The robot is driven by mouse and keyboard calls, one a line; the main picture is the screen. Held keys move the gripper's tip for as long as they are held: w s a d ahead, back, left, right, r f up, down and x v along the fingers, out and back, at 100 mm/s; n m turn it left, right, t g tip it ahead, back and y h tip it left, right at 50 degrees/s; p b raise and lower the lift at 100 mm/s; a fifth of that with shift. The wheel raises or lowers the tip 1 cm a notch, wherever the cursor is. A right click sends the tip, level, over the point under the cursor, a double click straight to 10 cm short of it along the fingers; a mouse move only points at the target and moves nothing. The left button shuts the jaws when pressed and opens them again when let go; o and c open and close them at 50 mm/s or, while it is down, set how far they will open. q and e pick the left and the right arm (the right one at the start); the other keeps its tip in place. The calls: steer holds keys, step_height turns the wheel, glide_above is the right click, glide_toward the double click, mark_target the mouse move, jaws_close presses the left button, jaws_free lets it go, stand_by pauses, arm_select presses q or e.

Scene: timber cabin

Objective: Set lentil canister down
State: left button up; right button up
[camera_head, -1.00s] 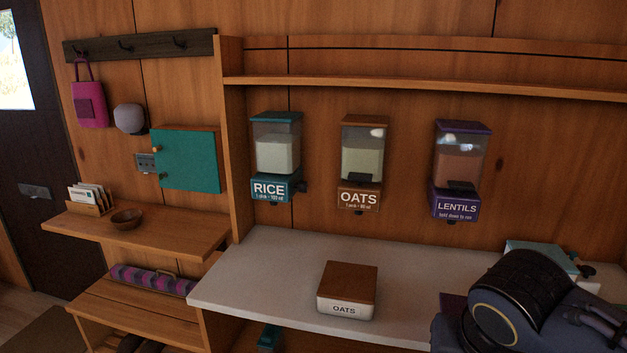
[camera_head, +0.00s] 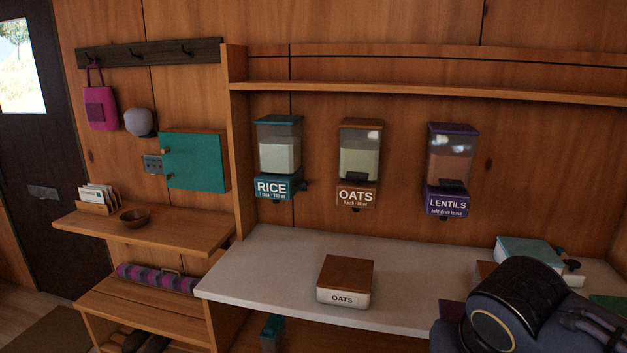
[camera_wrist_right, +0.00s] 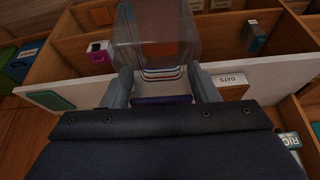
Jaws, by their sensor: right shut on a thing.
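My right gripper (camera_wrist_right: 163,88) is shut on the lentil canister (camera_wrist_right: 160,45). In the right wrist view the canister looks clear-walled, with brownish colour showing in it, striped bands between the fingers and a purple edge near the palm. In the head view my right wrist hides most of it; only a dark purple patch (camera_head: 450,311) shows beside the wrist, over the counter (camera_head: 270,265). I cannot tell whether the canister touches the counter. My left gripper is in neither view.
An oats box (camera_head: 345,281) stands on the counter, left of my right wrist. A teal-topped box (camera_head: 527,249) is at the back right. Rice (camera_head: 279,158), oats (camera_head: 358,162) and lentils (camera_head: 448,168) dispensers hang on the wall. The counter between the oats box and wall is clear.

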steer(key=shift+w+f, duration=0.4)
steer(key=shift+w, duration=0.25)
steer(key=shift+w+f, duration=0.35)
steer(key=shift+w, duration=0.25)
steer(key=w+f+n, duration=0.1)
steer(key=w+f, duration=0.3)
steer(key=f, duration=0.3)
steer(key=w+f+n+y, duration=0.1)
steer(key=w+f, duration=0.3)
steer(key=f, duration=0.4)
steer(key=w+f+n, duration=0.1)
steer(key=w+f, duration=0.3)
steer(key=f, duration=0.3)
steer(key=s+f, duration=0.3)
steer(key=f, duration=0.2)
steer(key=shift+s+a+f, duration=0.2)
steer(key=shift+s+f, duration=0.05)
steer(key=shift+d, duration=0.1)
